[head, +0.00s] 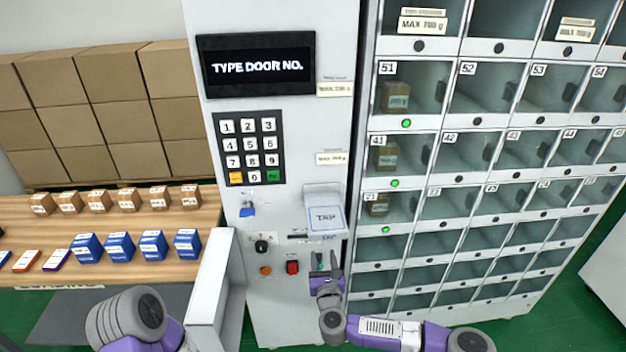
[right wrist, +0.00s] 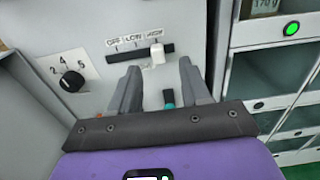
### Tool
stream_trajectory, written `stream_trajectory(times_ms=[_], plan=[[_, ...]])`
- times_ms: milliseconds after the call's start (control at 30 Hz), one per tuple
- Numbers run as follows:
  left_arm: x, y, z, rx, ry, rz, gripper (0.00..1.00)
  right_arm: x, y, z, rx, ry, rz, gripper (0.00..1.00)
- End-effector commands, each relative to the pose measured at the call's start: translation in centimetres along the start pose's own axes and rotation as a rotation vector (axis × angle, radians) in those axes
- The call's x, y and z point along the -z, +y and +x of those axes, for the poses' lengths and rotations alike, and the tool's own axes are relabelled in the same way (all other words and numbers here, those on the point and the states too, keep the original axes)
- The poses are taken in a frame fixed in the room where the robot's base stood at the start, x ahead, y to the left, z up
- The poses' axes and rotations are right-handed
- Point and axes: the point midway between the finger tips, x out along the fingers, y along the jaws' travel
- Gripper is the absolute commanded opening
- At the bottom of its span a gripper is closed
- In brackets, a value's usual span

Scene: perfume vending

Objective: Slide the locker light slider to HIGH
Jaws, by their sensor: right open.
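The light slider (head: 298,236) is a short dark slot on the white machine's front, small in the head view. In the right wrist view its white knob (right wrist: 157,54) stands toward the right end of the slot (right wrist: 125,54), below the HIGH label (right wrist: 155,32). OFF and LOW are printed to its left. My right gripper (head: 325,278) is below the slider in the head view. In the right wrist view its two fingers (right wrist: 158,66) are apart and empty, with the knob showing between and beyond the tips. Contact cannot be told. My left gripper is not in view.
A rotary dial (right wrist: 72,80) is left of the slider. A red switch (head: 292,267), an orange button (head: 265,270) and a tilted TAP pad (head: 325,219) are close by. The locker grid (head: 480,180) stands to the right, with several green lights lit. Boxes fill the table (head: 140,220) at left.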

Motion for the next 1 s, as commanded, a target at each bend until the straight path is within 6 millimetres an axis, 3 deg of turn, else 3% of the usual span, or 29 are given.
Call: stream_trajectory(times_ms=[133,233,367,467,567,700,833,1000], plan=[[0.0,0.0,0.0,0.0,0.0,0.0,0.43,0.7,1.8,-0.8,-0.065,0.015,-0.087,0.47],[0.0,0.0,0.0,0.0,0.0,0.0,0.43,2.8,5.4,-2.9,-0.215,0.047,-0.292,0.47],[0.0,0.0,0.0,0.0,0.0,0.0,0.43,8.3,10.2,-8.6,-0.529,0.085,-0.727,0.47],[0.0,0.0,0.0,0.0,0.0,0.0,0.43,13.2,11.3,-14.1,-0.797,0.092,-1.072,0.47],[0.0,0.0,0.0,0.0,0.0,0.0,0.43,17.5,9.9,-19.9,-1.067,0.078,-1.378,0.47],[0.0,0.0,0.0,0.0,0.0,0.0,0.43,21.3,5.5,-27.3,-1.433,0.031,-1.696,0.47],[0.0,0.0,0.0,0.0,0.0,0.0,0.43,22.5,1.3,-32.2,-1.696,-0.024,-1.845,0.47],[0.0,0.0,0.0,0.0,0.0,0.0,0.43,22.6,-1.5,-35.5,-1.872,-0.074,-1.904,0.47]])
